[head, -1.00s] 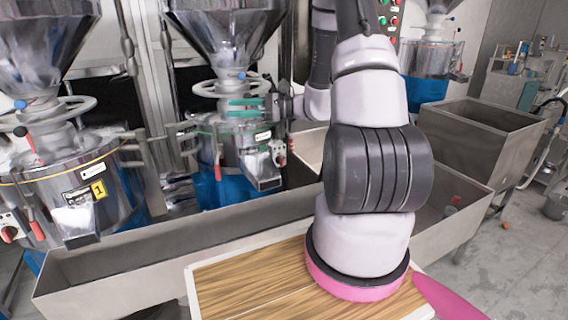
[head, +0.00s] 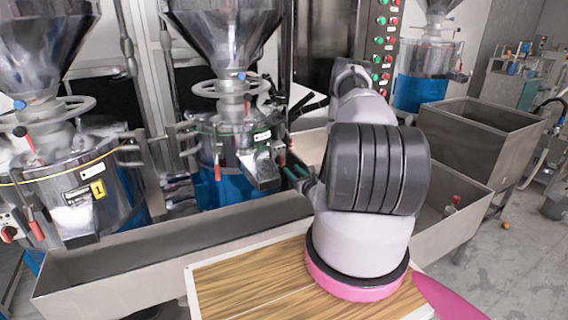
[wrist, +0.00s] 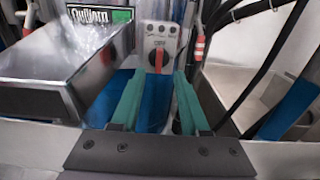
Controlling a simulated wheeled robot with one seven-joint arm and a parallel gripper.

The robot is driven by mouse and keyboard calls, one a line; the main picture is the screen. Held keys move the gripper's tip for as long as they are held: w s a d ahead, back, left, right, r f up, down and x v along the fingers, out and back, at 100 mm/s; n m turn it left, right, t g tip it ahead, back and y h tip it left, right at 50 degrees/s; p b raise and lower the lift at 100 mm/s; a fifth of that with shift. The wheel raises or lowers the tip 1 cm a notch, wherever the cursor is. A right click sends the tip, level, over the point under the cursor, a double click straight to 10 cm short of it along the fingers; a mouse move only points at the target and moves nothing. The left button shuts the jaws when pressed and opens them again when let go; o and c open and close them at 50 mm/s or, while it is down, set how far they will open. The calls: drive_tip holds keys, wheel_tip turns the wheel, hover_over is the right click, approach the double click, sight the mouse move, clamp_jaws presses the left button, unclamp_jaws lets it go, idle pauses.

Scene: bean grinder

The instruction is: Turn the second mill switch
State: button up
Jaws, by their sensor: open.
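The second mill (head: 230,135) is the middle metal mill with a blue lower body. Its switch (wrist: 160,40) is a grey plate with a red knob (wrist: 158,60), upright in the upper middle of the wrist view. In the head view the switch is too small to make out clearly, at the mill's right side. My gripper (wrist: 157,80) is open and empty, its two green fingers pointing toward the switch, with the knob lined up between them but beyond the tips. In the head view my gripper (head: 290,168) is low, right of the mill's spout.
A metal spout (wrist: 75,55) lies close left of my fingers. A long metal trough (head: 150,255) runs below the mills. The first mill (head: 75,185) stands at left. A dark cable (wrist: 265,70) hangs right of my gripper. A button panel (head: 382,45) stands behind.

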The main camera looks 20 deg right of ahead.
sight(282, 160)
drive_tip(key=w, duration=0.8)
drive_tip(key=shift+a, duration=0.2)
drive_tip(key=shift+c, duration=0.3)
clamp_jaws()
